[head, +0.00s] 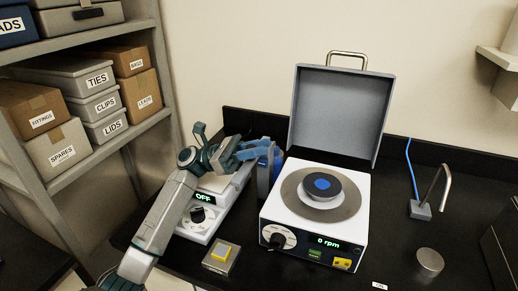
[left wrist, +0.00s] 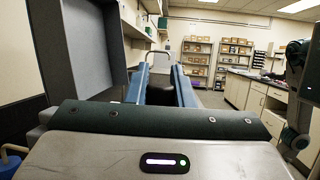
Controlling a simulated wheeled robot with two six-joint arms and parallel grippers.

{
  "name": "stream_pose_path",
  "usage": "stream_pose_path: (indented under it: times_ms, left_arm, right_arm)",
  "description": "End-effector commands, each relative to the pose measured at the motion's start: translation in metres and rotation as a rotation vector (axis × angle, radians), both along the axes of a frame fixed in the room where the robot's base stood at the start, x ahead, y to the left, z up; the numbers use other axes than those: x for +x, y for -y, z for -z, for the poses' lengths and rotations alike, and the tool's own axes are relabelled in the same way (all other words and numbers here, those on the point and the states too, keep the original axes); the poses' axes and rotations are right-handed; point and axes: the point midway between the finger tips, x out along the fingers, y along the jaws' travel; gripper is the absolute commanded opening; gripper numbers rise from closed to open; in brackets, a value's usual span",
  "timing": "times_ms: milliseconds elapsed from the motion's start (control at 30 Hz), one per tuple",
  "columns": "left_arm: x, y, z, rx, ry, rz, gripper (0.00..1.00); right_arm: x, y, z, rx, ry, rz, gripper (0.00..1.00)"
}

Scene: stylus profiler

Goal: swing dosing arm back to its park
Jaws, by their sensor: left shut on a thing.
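A thin bent metal tube on a small grey base (head: 420,210), with a blue line running up from it, stands right of the white spinner; it looks like the dosing arm. Its free end hangs over the bench, away from the spinner's round plate. My right gripper is not in view.
The white spinner (head: 290,240) reads 0 rpm and its grey lid (head: 340,110) stands open. A device reading OFF (head: 196,225) lies under my left arm. A yellow-topped block (head: 221,255) and a metal puck (head: 429,261) are on the black bench. Shelves with boxes stand left.

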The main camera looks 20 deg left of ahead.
Motion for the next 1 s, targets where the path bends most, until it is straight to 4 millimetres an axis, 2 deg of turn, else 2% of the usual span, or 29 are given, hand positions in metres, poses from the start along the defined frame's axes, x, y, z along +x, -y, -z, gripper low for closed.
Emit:
stream_pose_path:
  times_ms: [200, 233, 300, 333, 667, 767, 1000]
  left_arm:
    - [-0.001, 0.0, 0.001, 0.002, -0.001, 0.0, 0.0]
    - [-0.001, 0.0, 0.001, 0.002, -0.001, 0.001, 0.27]
    - [-0.001, 0.0, 0.001, 0.002, -0.001, 0.0, 0.4]
    - [-0.001, 0.0, 0.001, 0.002, -0.001, 0.0, 0.43]
    - [-0.001, -0.003, 0.003, 0.001, -0.001, 0.0, 0.43]
    - [-0.002, -0.014, 0.01, 0.004, -0.001, -0.001, 0.43]
    - [-0.01, -0.058, 0.03, 0.006, -0.003, -0.002, 0.43]
  right_arm:
    - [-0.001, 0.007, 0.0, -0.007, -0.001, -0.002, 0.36]
    - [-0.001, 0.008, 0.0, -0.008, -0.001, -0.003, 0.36]
    - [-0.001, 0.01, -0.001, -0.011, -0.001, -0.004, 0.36]
    - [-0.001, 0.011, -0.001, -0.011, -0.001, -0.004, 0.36]
    - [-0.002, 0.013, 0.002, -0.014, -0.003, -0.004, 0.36]
    - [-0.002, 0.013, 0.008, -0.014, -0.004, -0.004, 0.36]
    - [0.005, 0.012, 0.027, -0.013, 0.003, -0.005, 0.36]
